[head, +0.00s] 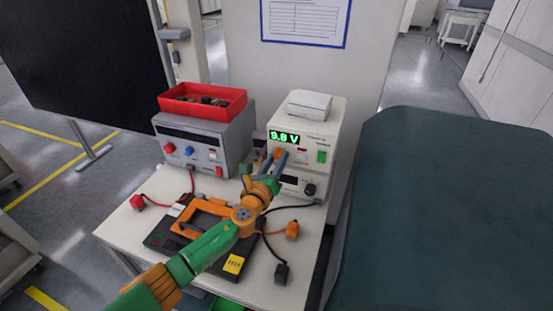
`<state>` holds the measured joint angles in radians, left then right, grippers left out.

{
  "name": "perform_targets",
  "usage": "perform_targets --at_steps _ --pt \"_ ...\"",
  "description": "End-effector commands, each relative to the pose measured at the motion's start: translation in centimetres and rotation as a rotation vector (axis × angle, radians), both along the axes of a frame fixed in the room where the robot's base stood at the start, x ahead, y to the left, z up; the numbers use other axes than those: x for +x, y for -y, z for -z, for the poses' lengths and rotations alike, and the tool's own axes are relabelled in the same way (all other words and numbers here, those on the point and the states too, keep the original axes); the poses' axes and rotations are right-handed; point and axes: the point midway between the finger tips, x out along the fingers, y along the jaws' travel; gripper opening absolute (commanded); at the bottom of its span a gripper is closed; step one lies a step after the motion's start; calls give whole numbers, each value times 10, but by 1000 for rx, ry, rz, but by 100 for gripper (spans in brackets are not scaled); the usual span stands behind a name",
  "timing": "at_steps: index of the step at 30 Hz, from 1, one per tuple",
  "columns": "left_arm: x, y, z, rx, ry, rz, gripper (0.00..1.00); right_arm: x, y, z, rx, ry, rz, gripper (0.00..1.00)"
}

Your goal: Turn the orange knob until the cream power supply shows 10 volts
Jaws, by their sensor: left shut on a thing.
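The cream power supply (325,142) stands at the back right of the trolley top. Its green display (285,137) appears to read 9.8 V, though the last digit is small. My left gripper (276,156) reaches the front panel below the display, with its fingers shut on the orange knob (278,152). The fingers hide most of the knob. A green switch (321,157) and a black knob (310,190) show to the right and lower on the same panel. My right gripper is not in view.
A grey power supply (239,135) carrying a red tray (214,113) stands to the left. A black-and-orange case (159,236), cables and plugs lie on the white trolley top (120,233) in front. A large dark teal form (450,210) fills the right side.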

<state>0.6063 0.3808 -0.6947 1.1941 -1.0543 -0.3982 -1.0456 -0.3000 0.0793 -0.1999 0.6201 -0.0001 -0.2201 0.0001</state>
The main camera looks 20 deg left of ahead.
Motion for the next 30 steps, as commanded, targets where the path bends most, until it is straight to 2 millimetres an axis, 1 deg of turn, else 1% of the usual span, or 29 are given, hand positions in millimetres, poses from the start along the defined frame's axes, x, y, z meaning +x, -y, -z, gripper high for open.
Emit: perform_targets --at_steps 1,6,12,27,28,29,30 --pt "1 -1 -7 26 11 -3 0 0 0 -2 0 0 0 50" --pt "1 -1 -6 103 14 -4 0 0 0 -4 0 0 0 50" --pt "1 -2 -6 154 16 -5 0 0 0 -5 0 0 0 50" --pt "1 -2 -6 168 18 -6 0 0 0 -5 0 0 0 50" --pt "1 -2 -6 168 18 -6 42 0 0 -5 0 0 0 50" --pt "1 -2 -6 169 17 -5 50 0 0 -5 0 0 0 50" --pt "1 -2 -5 169 16 -5 61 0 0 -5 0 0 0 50"
